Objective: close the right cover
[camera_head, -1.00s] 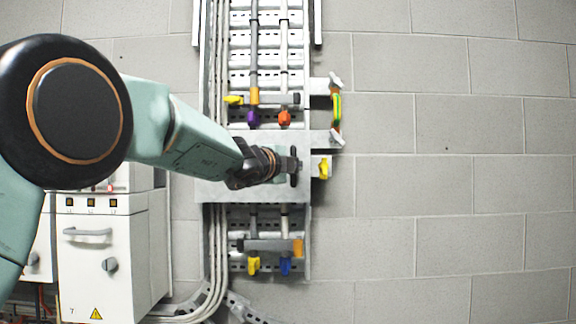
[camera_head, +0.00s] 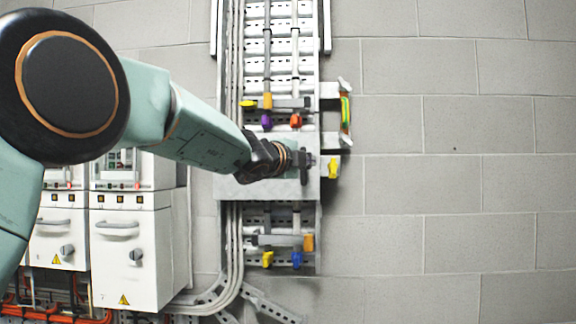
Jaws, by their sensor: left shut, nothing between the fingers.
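A flat grey metal plate (camera_head: 252,190) lies across the cable rack on the wall. It may be the right cover, but I cannot tell for sure, nor whether it is fully closed. My left gripper (camera_head: 303,165) comes in from the left in front of the plate's right part. Its fingers are shut with nothing between them, and they hide part of the plate. I cannot tell whether they touch it. My right gripper is not in view.
A rack (camera_head: 281,75) with coloured valves or plugs runs above and below the plate. A bracket with a yellow-green piece (camera_head: 345,108) and a yellow knob (camera_head: 333,168) stick out at its right. White cabinets (camera_head: 125,250) stand at lower left. The block wall (camera_head: 450,180) at right is bare.

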